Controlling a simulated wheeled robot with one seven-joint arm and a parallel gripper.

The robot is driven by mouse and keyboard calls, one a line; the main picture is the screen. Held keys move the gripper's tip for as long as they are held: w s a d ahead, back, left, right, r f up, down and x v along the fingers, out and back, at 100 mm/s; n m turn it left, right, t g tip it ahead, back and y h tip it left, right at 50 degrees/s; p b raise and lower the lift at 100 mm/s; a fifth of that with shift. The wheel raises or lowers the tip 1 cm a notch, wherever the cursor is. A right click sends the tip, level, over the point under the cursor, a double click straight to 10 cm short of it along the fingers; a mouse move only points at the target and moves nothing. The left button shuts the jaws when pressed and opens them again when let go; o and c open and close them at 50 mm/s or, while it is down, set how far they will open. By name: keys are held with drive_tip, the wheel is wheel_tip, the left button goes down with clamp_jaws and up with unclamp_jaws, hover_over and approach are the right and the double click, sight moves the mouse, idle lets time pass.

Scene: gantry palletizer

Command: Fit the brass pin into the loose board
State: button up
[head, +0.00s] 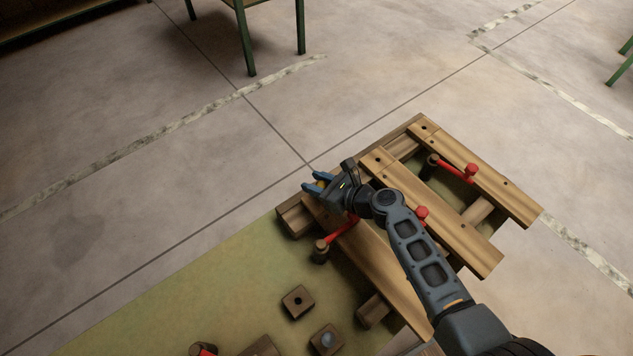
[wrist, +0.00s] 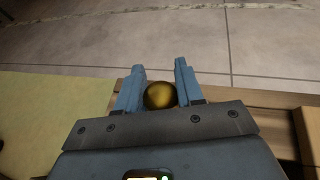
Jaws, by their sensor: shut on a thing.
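The brass pin (wrist: 160,95) shows as a round brass head between the two blue fingers of my gripper (wrist: 160,88) in the wrist view. My gripper is shut on it. In the head view my gripper (head: 315,185) is over the upper-left end of the leftmost board (head: 372,262), which I take to be the loose board. A little of the pin shows between the fingers there. The pin's lower part and any hole under it are hidden, so I cannot tell whether the pin is in the board.
Two more boards (head: 430,208) (head: 480,175) lie to the right on cross timbers. Red-handled clamps (head: 342,232) (head: 470,170) stand among the boards. A block with a hole (head: 298,301) and a block with a grey top piece (head: 327,341) sit on the green mat (head: 190,300). Bare floor lies beyond.

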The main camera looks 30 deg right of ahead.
drive_tip(key=shift+r, duration=0.1)
drive_tip(key=shift+r+p, duration=1.3)
drive_tip(key=shift+p, duration=0.05)
idle(1.1)
drive_tip(key=shift+f+b, duration=1)
drive_tip(key=shift+f, duration=0.45)
drive_tip(key=o, duration=1.1)
drive_tip(key=shift+s, duration=0.1)
drive_tip(key=shift+o, duration=0.2)
drive_tip(key=shift+p+v, duration=0.95)
drive_tip(key=shift+v, duration=2.95)
drive_tip(key=shift+r, duration=0.1)
